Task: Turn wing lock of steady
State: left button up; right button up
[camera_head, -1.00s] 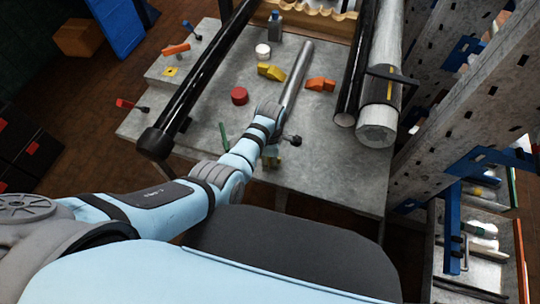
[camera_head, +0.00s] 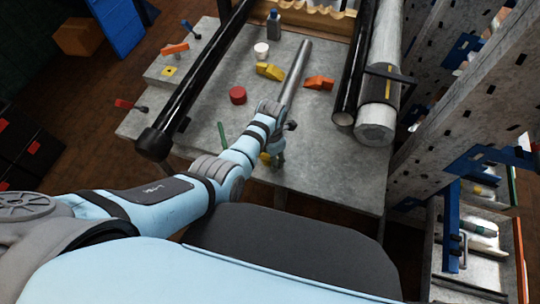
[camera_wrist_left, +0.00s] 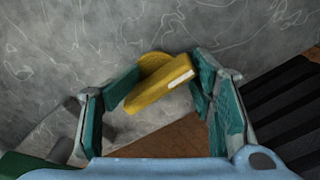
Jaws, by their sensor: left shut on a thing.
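The yellow wing lock (camera_wrist_left: 160,84) shows in the left wrist view as a rounded hub with a straight wing, slanted up to the right. My left gripper (camera_wrist_left: 160,92) has its teal pads on either side of the wing and is shut on it. In the head view my left gripper (camera_head: 272,158) is at the front part of the grey bench, with a bit of yellow (camera_head: 265,157) showing beside it; my wrist hides most of the lock there. I cannot make out the rest of the steady. My right gripper is in neither view.
On the grey bench top (camera_head: 330,170) stand a red cylinder (camera_head: 237,95), a yellow block (camera_head: 270,71), an orange block (camera_head: 318,83) and a white cap (camera_head: 261,49). A long black tube (camera_head: 200,85) lies left; a thick grey roll (camera_head: 378,100) lies right. A perforated upright (camera_head: 450,90) stands at right.

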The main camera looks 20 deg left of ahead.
pick_arm(q)
jog(key=shift+s+a+f, duration=0.3)
jog(key=shift+s, duration=0.1)
jog(key=r+p, duration=0.3)
jog(key=shift+w+r, duration=0.15)
jog(key=shift+w, duration=0.25)
jog(key=shift+r+b, duration=0.45)
jog(key=shift+r, duration=0.45)
jog(key=shift+s+a+r, duration=0.15)
jog(key=shift+s+r, duration=0.1)
jog(key=shift+s, duration=0.1)
jog(key=shift+w, duration=0.15)
jog(key=shift+w+d+f, duration=0.15)
jog(key=shift+w+d, duration=0.05)
jog(key=shift+d, duration=0.05)
